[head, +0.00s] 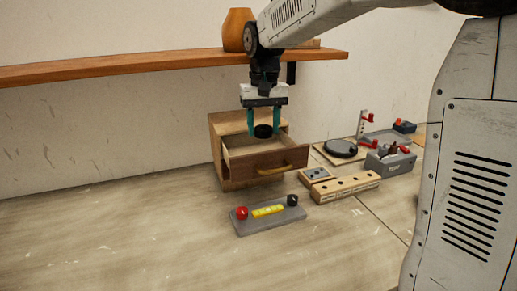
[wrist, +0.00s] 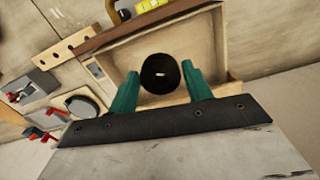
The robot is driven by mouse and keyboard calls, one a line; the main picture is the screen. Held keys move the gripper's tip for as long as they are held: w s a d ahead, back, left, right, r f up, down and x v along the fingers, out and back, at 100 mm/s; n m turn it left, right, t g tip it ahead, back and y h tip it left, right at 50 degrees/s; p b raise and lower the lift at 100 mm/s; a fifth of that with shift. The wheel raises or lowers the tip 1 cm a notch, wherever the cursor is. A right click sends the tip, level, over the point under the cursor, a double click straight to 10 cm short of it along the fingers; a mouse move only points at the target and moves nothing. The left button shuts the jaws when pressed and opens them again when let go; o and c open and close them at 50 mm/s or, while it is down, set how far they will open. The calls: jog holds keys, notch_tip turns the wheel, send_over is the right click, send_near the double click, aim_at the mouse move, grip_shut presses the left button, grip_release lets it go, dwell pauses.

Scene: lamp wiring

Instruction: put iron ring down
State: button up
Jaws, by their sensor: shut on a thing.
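The iron ring (head: 263,131) is a small, thick black ring. My gripper (head: 263,133) points down with its two teal fingers on either side of the ring, shut on it. The ring hangs at the fingertips over the pulled-out drawer (head: 291,160) of a small wooden cabinet (head: 217,150). In the wrist view, the ring (wrist: 161,73) shows dark and round, with a small light hole, between the fingers (wrist: 160,76). The drawer floor (wrist: 118,62) shows around it. The exact height of the ring above the drawer floor is hard to tell.
A grey holder (head: 270,222) with red and black ends and a yellow piece lies in front of the cabinet. A wooden block with holes (head: 345,189), a black disc (head: 341,148) and a grey box (head: 391,163) stand right. A shelf (head: 130,66) with an orange vase (head: 238,29) is above.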

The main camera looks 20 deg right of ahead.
notch_tip(320, 180, down, 8)
jog(key=shift+r, duration=0.25)
jog(key=shift+f, duration=0.1)
jog(key=o, duration=1.1)
